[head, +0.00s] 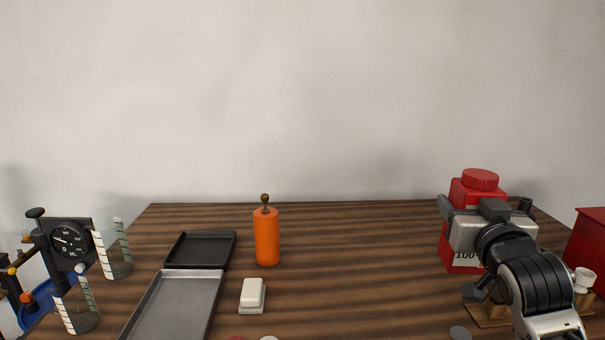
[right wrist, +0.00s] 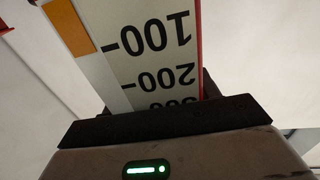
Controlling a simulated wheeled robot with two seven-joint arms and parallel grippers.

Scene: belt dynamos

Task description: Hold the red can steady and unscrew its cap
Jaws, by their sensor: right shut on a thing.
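The red can (head: 462,262) stands upright at the right of the table, with its round ribbed red cap (head: 480,180) on top. My right gripper (head: 485,222) is in front of the can, its fingers at the can's sides, shut on it. The gripper and wrist hide much of the can's front. In the right wrist view the can's white label (right wrist: 155,55) with printed volume marks fills the space between the dark fingers. The cap does not show there. My left gripper is in neither view.
An orange cylinder (head: 267,238) stands mid-table, behind a white soap-like block (head: 253,292). A black tray (head: 232,250) and grey tray (head: 178,308) lie left of it. Glass beakers (head: 117,255) and a dial device (head: 68,240) stand far left. A red box (head: 590,240) is far right. The table between cylinder and can is clear.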

